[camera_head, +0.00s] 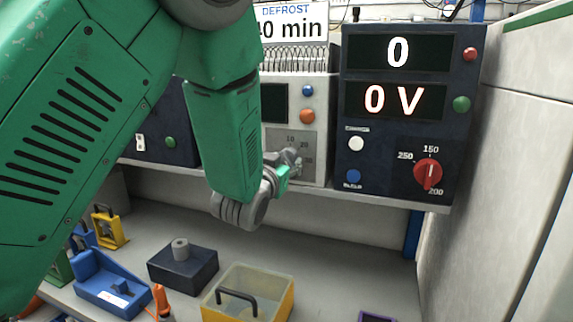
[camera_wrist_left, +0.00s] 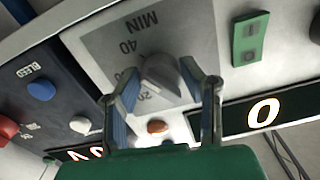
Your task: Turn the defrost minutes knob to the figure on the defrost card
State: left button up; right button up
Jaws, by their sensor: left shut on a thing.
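The defrost card (camera_head: 293,23) stands at the top of the head view. It reads "0 min" after a first digit that my arm partly covers and that looks like a 4. The grey defrost minutes knob (camera_wrist_left: 160,78) shows in the left wrist view, on a dial plate marked MIN with 40 and 20 legible. In the head view the gripper (camera_head: 284,172) covers much of the knob. Where the knob points is not clear. My right gripper is not in view.
To the right, a dark panel (camera_head: 397,135) shows "0" and "0 V" and carries a red knob (camera_head: 428,173). Blue and orange buttons (camera_head: 307,116) sit above the dial. Below are a yellow bin (camera_head: 285,304), a dark block (camera_head: 190,268) and a blue holder (camera_head: 105,285). A wall bounds the right.

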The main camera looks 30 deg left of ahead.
pick_arm(q)
jog(key=shift+w+r, duration=0.15)
jog(key=shift+r, duration=0.3)
jog(key=o, duration=1.1)
jog(key=shift+o, duration=0.2)
jog(key=shift+f, duration=0.2)
jog(key=shift+s+d+f, duration=0.1)
jog(key=shift+s, duration=0.35)
jog(key=v, duration=0.6)
jog(key=shift+s, duration=0.2)
